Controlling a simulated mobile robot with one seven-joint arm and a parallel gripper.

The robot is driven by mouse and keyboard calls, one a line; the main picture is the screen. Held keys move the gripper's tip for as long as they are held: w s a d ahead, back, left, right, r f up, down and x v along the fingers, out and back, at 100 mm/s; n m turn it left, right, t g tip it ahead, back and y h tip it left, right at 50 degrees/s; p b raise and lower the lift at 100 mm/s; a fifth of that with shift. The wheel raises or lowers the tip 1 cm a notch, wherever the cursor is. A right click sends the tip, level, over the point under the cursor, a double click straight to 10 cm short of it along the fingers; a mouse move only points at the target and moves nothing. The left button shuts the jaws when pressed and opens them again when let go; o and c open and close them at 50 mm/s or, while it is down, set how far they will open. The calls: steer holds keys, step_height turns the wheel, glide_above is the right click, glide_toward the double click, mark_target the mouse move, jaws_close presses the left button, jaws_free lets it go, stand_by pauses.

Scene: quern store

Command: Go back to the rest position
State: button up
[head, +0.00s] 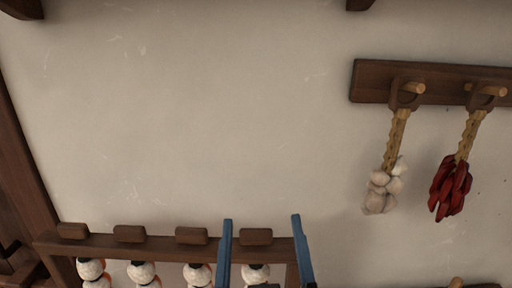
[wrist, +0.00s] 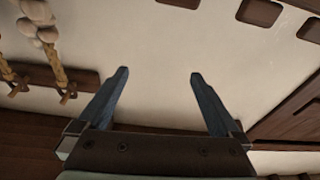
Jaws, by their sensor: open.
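My gripper (head: 261,222) shows at the bottom of the head view, its two blue fingers pointing up and spread apart. It is in front of the right part of a wooden rack. In the wrist view my gripper (wrist: 159,72) is open, with nothing between its fingers and pale wall beyond them.
A peg board (head: 375,82) on the right wall holds a garlic braid (head: 380,190) and a red chilli string (head: 451,187). The wooden rack (head: 105,246) at lower left has several white round things (head: 142,272) hanging under it. The middle wall is bare.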

steer(key=s+r+t+b, duration=0.1)
steer(key=s+r+t, duration=0.2)
steer(key=r, duration=1)
steer(key=s+r+m+t+b, duration=0.1)
steer(key=s+r+t, duration=0.2)
steer(key=r, duration=0.9)
steer(key=shift+a+r+t, duration=0.35)
steer(key=shift+r+t, duration=0.05)
steer(key=shift+t, duration=0.3)
steer(key=shift+s, duration=0.1)
